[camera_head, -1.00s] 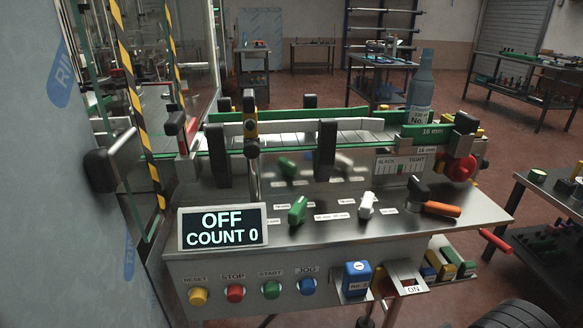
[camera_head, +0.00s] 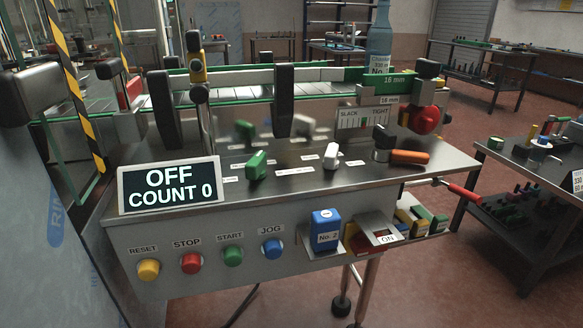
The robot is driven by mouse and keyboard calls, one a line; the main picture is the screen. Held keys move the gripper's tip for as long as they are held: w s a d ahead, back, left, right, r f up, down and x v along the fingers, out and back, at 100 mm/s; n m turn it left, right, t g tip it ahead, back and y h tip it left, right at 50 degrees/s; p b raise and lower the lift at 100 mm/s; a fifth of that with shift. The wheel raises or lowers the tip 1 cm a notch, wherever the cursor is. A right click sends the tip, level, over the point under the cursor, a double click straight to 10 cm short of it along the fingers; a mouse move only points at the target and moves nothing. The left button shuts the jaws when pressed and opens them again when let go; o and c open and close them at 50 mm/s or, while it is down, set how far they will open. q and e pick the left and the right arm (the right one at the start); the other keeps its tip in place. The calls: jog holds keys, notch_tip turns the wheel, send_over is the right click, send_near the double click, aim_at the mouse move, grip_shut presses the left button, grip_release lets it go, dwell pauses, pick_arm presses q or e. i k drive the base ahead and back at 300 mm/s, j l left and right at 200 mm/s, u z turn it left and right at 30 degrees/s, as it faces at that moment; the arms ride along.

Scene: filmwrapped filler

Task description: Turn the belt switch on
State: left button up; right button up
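A display (camera_head: 169,186) on the machine's left reads "OFF" and "COUNT 0". Neither of my grippers is in view.
Yellow reset (camera_head: 148,269), red stop (camera_head: 191,263), green start (camera_head: 233,255) and blue jog (camera_head: 273,249) buttons line the front. An orange-handled lever (camera_head: 408,157) and a blue bottle (camera_head: 379,45) are at the right. A dark side table (camera_head: 540,190) stands right; red floor is between.

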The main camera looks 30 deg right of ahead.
aim_at(360, 246)
jog(key=k+l+z, duration=0.2)
jog(key=z, duration=0.25)
jog(key=k+l+z, duration=0.15)
jog(key=l+z, duration=0.15)
jog(key=z, duration=0.15)
